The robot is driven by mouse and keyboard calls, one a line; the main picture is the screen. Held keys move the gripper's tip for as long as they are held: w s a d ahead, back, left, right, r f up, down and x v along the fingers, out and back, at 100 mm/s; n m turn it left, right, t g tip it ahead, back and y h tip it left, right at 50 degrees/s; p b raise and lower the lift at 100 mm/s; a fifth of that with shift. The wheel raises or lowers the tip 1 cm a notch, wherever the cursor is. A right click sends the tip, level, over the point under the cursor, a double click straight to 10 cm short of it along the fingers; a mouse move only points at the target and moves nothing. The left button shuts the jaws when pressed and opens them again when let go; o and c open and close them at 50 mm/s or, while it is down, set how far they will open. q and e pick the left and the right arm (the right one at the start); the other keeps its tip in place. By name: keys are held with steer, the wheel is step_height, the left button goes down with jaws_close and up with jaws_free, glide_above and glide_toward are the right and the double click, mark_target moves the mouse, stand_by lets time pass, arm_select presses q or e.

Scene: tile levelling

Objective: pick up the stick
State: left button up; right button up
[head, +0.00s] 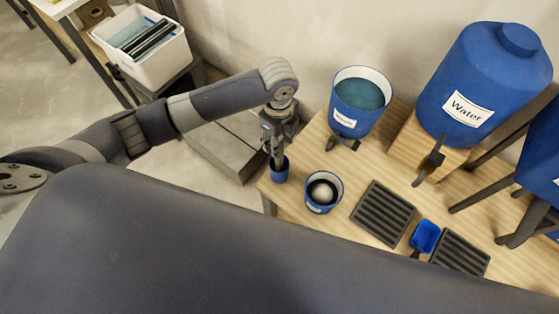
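My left gripper (276,152) points down over a small blue cup (280,174) at the left end of the wooden table. Its fingertips are at or just inside the cup's mouth. I cannot clearly make out the stick; something slim and grey between the fingers and the cup blends with the gripper. Whether the fingers are closed on it cannot be told at this size. My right gripper is not in view.
On the wooden table (335,235) stand a blue bucket (320,205) with a pale round thing inside, ribbed dark trays (382,213), a blue scoop (425,236), a larger blue container (358,115) and a Water tank (485,85). A white bin (155,66) stands at upper left.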

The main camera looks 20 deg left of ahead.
arm_select(q)
step_height(320, 180, down, 6)
steer(key=p, duration=0.1)
steer(key=shift+w+a+f, duration=0.15)
steer(key=shift+w+f, duration=0.05)
steer(key=shift+w, duration=0.05)
steer(key=shift+c, duration=0.2)
jaws_close()
